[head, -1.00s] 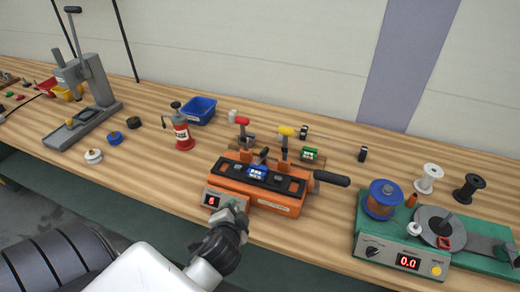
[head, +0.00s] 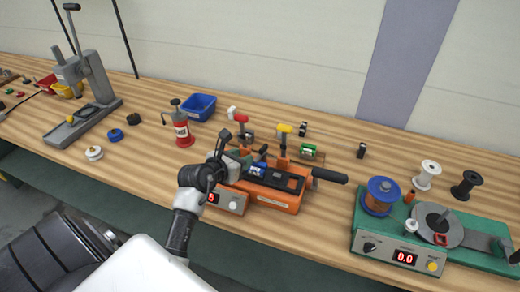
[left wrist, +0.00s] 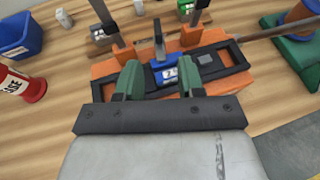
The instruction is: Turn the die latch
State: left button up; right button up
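The orange machine (head: 272,199) stands on the bench with a black bed on top. A blue block with a white label (left wrist: 166,74) sits in the bed; it also shows in the head view (head: 257,169). In the left wrist view a small dark upright lever (left wrist: 158,38) stands just behind the block, possibly the die latch. My left gripper (head: 240,162) is over the left end of the machine. In its wrist view, the green fingers (left wrist: 160,80) are apart, with the block ahead between them. Contact cannot be told. My right gripper is out of view.
Red (head: 241,118) and yellow (head: 285,129) handles rise behind the machine, and a black-gripped lever (head: 330,175) sticks out right. A red bottle (head: 183,134) and blue bin (head: 198,107) stand left. A green winder (head: 390,231) stands right.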

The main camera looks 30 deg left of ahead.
aim_at(260, 150)
pick_arm(q)
jog(key=x, duration=0.3)
jog(key=p+x, duration=0.1)
jog(key=x, duration=0.6)
jog(key=shift+w+a+f, duration=0.2)
jog(key=shift+w+f, duration=0.1)
jog(key=shift+f, duration=0.1)
jog(key=shift+c, duration=0.4)
